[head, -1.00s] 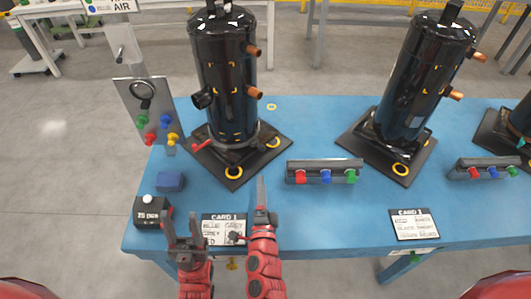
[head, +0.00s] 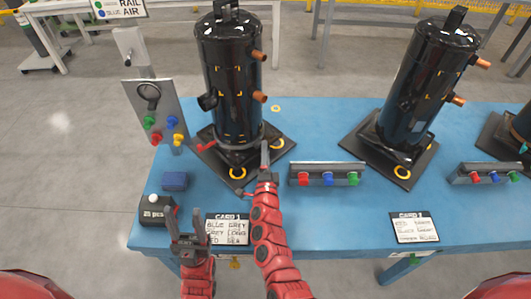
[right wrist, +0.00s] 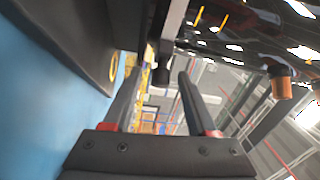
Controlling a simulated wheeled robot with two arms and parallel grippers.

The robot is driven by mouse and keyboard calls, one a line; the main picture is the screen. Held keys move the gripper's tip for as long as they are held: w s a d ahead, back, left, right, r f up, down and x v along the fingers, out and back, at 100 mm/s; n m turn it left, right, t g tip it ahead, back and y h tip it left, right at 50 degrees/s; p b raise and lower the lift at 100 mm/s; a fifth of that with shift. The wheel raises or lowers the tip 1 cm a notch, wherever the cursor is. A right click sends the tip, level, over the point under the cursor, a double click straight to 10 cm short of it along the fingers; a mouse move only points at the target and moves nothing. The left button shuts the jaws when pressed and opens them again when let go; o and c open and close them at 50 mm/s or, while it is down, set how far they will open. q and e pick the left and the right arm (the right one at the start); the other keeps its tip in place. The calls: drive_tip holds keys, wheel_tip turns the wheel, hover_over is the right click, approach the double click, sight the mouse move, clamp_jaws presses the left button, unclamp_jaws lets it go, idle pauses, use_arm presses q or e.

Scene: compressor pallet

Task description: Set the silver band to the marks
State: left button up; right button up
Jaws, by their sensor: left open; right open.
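The silver band (head: 240,146) sits low around the black left compressor (head: 230,60), with a red lever (head: 205,147) at its left side. Yellow corner marks (head: 235,95) show on the compressor's middle, and others lie lower, just above the band. My right gripper (head: 265,155) is open, its fingers at the right side of the band; I cannot tell whether they touch it. In the right wrist view the open fingers (right wrist: 155,95) point toward a grey strip with a dark knob, and nothing is between them. My left gripper (head: 184,222) is open and empty at the table's front edge.
A rail with red, blue and green knobs (head: 327,175) stands right of the compressor's base plate. A panel with a gauge (head: 155,105), a blue block (head: 175,181) and a button box (head: 155,210) are at left. A card (head: 227,230) lies in front. A second compressor (head: 425,85) stands at right.

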drive_tip(key=shift+c, duration=0.3)
clamp_jaws()
idle(1.0)
